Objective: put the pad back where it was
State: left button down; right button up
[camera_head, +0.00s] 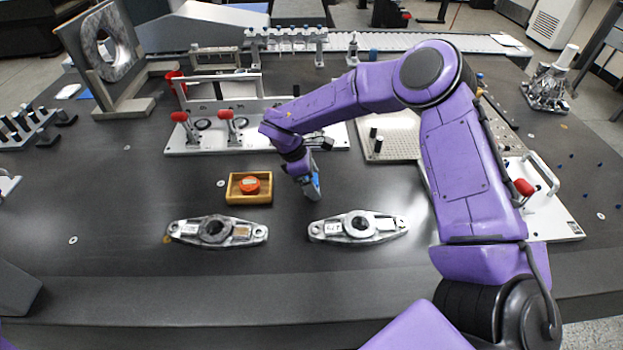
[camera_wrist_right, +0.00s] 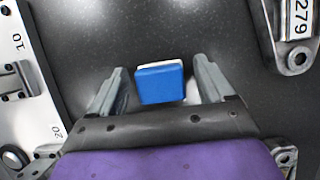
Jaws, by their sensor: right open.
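A blue block with a white edge, which looks like the pad, shows between the fingers in the right wrist view (camera_wrist_right: 160,84). In the head view a small blue patch (camera_head: 317,187) shows at the tip of my right gripper (camera_head: 310,187). My right gripper also shows in the right wrist view (camera_wrist_right: 157,88); its fingers are apart, with gaps on both sides of the block. I cannot tell whether the block rests on the table. My left gripper is out of view.
A wooden tray (camera_head: 235,197) holding a red-orange puck (camera_head: 250,184) is left of my right gripper. Two metal castings (camera_head: 190,229) (camera_head: 385,225) lie in front. A white fixture with red-handled clamps (camera_head: 240,139) stands behind. Dark table (camera_head: 120,220) is clear at left.

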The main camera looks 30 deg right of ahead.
jog(key=v, duration=1.2)
jog(key=shift+b, duration=0.45)
jog(key=shift+d+r, duration=0.1)
